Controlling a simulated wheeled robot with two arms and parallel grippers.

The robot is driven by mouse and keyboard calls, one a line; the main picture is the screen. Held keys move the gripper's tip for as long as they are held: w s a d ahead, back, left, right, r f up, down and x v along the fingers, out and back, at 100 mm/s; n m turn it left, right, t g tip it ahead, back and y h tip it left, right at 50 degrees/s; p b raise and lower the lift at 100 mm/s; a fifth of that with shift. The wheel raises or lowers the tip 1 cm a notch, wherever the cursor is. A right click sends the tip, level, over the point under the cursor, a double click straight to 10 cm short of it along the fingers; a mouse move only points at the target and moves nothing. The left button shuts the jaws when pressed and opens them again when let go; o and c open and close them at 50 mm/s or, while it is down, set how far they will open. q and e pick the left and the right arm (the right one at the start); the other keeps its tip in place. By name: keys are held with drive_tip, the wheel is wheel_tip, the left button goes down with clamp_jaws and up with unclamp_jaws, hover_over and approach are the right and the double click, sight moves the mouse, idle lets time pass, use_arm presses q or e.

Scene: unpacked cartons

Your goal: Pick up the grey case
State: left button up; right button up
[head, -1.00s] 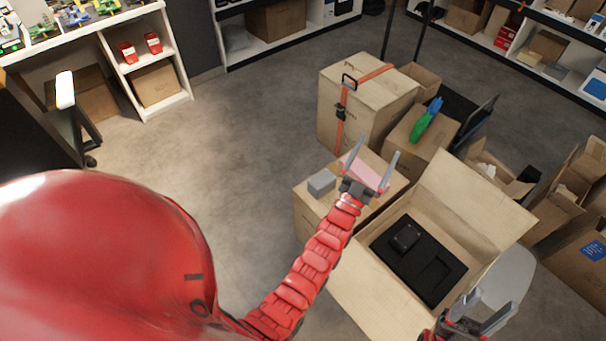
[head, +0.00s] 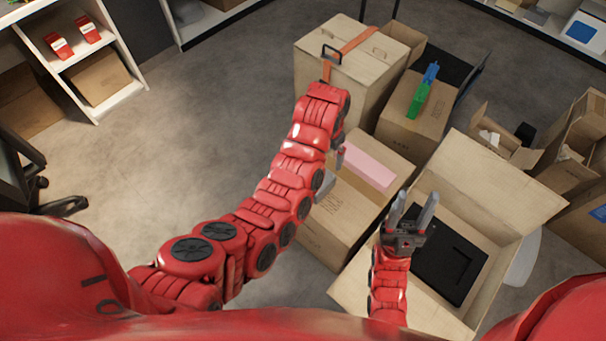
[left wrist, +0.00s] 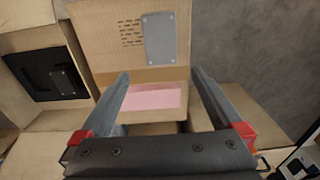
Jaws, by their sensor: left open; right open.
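The grey case (left wrist: 167,40) shows in the left wrist view as a flat grey block with small screws, lying on top of a closed carton (left wrist: 100,50) beside printed text. My right gripper (head: 414,195) is open and empty, above the left part of the open carton.
The open carton (head: 502,180) holds black foam (head: 450,262); a dark device (left wrist: 67,82) sits in it. A pink surface (head: 368,165) shows on the carton under the case. A tall strapped carton (head: 312,62) and a carton with a blue-green object (head: 423,92) stand behind.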

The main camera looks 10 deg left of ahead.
use_arm(q)
drive_tip(key=b, duration=0.6)
hover_over(330, 179)
drive_tip(key=a, duration=0.3)
drive_tip(key=f, duration=0.6)
drive_tip(key=shift+s+d+f, duration=0.2)
drive_tip(key=shift+s+f, duration=0.05)
drive_tip(key=shift+s, duration=0.05)
wheel_tip(330, 179, down, 4)
drive_tip(key=shift+f, duration=0.65)
drive_tip(key=f, duration=0.3)
drive_tip(key=f+b, duration=0.1)
drive_tip(key=f, duration=0.1)
drive_tip(key=shift+a+f, duration=0.1)
drive_tip(key=shift+a, duration=0.25)
drive_tip(key=c, duration=1.3)
